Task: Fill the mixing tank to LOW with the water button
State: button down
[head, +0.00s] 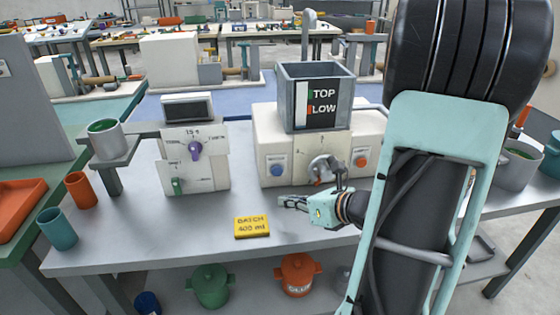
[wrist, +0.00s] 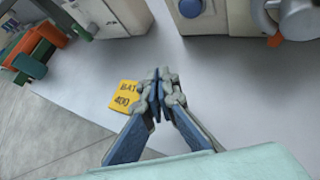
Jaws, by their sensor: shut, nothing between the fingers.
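The mixing tank (head: 296,104) is a grey open-topped box on a cream machine body (head: 262,138), with TOP and LOW marks on a black panel (head: 322,106). A tap spout (head: 309,30) stands over it. The machine front has a blue button (head: 277,168) at left and an orange button (head: 362,162) at right, with a grey round valve (head: 322,168) between them. The blue button also shows in the wrist view (wrist: 190,8). My gripper (head: 282,201) is shut and empty, above the table in front of the machine, apart from the buttons. The tank's inside level cannot be told.
A yellow card reading BATCH 400 ml (head: 252,227) lies on the table near my gripper. A control box with a purple knob (head: 195,149) and a green switch (head: 177,186) stands at left. Orange (head: 81,190) and teal (head: 57,229) cups stand at the left end.

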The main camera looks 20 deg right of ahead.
dwell(0.3)
send_near(274, 176)
jog(key=shift+s+a+f+x, duration=0.1)
jog(key=shift+a+x, duration=0.05)
jog(key=shift+x, duration=0.75)
jog(key=shift+s+a+f+x, duration=0.1)
jog(key=shift+s+a+x, duration=0.1)
jog(key=shift+x, duration=0.75)
jog(key=shift+s+a+f+x, duration=0.1)
jog(key=shift+a+x, duration=0.05)
jog(key=shift+x, duration=0.75)
jog(key=shift+w, duration=0.1)
jog(key=shift+w+d, duration=0.1)
jog(key=shift+w, duration=0.25)
jog(key=shift+w+d+r, duration=0.1)
jog(key=shift+w+d, duration=0.05)
jog(key=shift+w, duration=0.25)
dwell(3.7)
